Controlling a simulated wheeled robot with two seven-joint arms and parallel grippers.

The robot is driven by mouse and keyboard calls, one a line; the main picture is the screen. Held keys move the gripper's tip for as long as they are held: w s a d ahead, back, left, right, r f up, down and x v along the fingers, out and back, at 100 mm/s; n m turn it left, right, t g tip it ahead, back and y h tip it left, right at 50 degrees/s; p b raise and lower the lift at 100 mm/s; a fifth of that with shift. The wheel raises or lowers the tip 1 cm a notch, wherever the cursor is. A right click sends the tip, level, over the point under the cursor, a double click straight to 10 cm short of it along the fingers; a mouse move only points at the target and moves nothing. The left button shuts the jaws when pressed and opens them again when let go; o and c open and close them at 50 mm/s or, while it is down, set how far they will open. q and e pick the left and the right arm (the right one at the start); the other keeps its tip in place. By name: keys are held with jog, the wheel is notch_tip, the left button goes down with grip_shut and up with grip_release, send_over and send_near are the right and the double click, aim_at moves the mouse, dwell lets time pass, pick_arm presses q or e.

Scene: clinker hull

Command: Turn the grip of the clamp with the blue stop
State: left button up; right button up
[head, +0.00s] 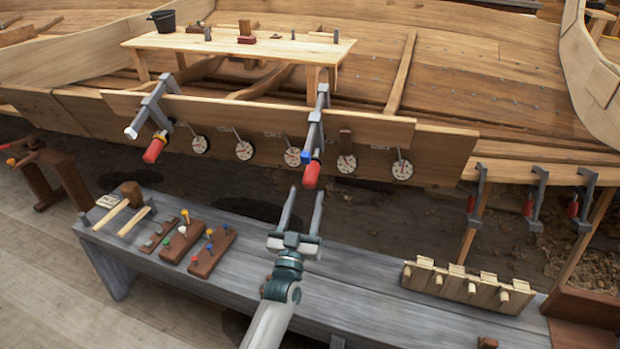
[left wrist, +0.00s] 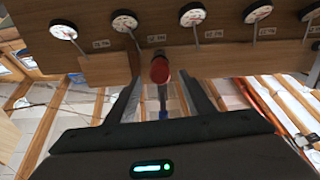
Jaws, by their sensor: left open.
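The clamp with the blue stop (head: 316,128) is a grey bar clamp hung over the plank edge at the middle of the head view. Its blue stop (head: 306,155) sits just above its red grip (head: 312,175). My left gripper (head: 303,197) is open and empty, its two fingers pointing toward the red grip from just below it in the picture. In the left wrist view the red grip (left wrist: 160,70) shows between and beyond the open fingers of my left gripper (left wrist: 162,92), with a bit of blue (left wrist: 163,114) below it. My right gripper is not in view.
Another clamp (head: 158,105) with a white stop and red grip hangs to the left. Several round dials (head: 346,164) line the plank (head: 445,150). A grey bench (head: 350,290) below carries tool blocks (head: 213,254) and a pegged wooden rack (head: 465,285). Several clamps (head: 535,200) hang at right.

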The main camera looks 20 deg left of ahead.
aim_at(308, 187)
pick_arm(q)
jog(key=shift+p+x, duration=0.3)
jog(key=shift+x, duration=2.75)
jog(key=shift+c, duration=0.3)
jog(key=c, duration=1)
